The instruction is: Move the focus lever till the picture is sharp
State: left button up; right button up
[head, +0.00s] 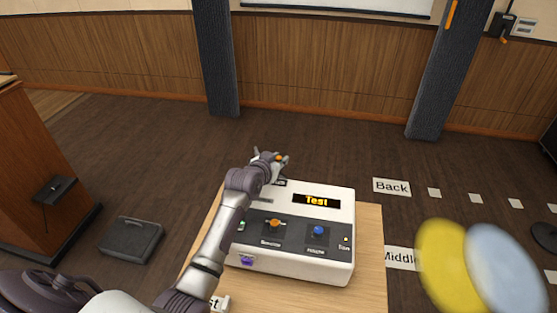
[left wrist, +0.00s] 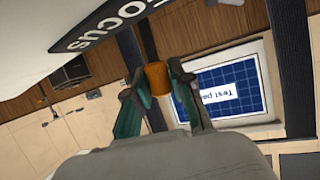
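The focus lever's orange knob (left wrist: 157,78) sits on a dark stem beside the "Focus" label (left wrist: 100,25) in the left wrist view. My left gripper (left wrist: 158,76) has a fingertip against each side of the knob and looks closed on it. In the head view the left gripper (head: 272,157) is at the far edge of the white console (head: 290,266), with a bit of orange showing at it. The projected picture (left wrist: 222,88) is a blue grid with a white label reading "Test pa"; its lines and letters look sharp, and the rest is cut off. My right gripper is out of view.
A blurred yellow disc (head: 445,265) and pale blue disc (head: 505,268) appear at right.

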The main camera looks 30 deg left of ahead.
pick_arm(q)
grip_shut()
jog(key=shift+d+r+p, duration=0.15)
jog(key=shift+d+p, duration=0.1)
jog(key=shift+p, duration=0.2)
jog(key=shift+w+d+m+p, duration=0.1)
jog(key=shift+d+m+p, duration=0.2)
jog(key=shift+m+p, duration=0.1)
jog(key=shift+f+y, duration=0.2)
jog(key=shift+y, duration=0.2)
jog(key=o, duration=0.6)
grip_release()
